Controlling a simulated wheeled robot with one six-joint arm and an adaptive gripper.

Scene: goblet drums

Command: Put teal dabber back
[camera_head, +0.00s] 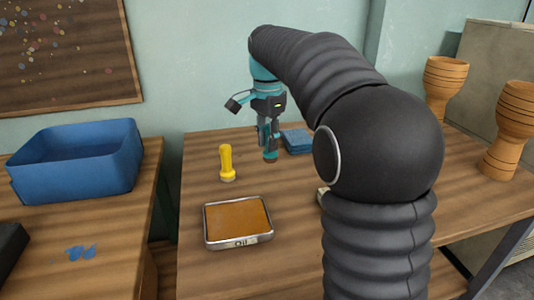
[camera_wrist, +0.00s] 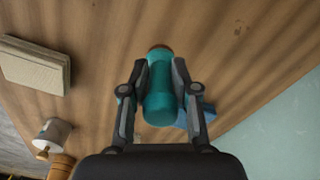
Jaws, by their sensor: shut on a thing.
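The teal dabber (camera_head: 270,153) is upright below my gripper (camera_head: 268,138) at the back of the table. In the wrist view the teal dabber (camera_wrist: 160,100) lies between the two fingers of my gripper (camera_wrist: 159,66), which is shut on it. Its far end shows a brown tip. I cannot tell whether its lower end touches the table. A yellow dabber (camera_head: 227,163) stands upright to the left and nearer. A metal tray marked "Oil" (camera_head: 239,242), with an amber pad, lies in front.
A folded blue cloth (camera_head: 298,141) lies just right of the teal dabber. Goblet drums (camera_head: 445,85) stand on the right. A blue bin (camera_head: 75,160) is on the left table, across a gap. The wrist view shows a beige block (camera_wrist: 35,65) and a whitish cup (camera_wrist: 53,133).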

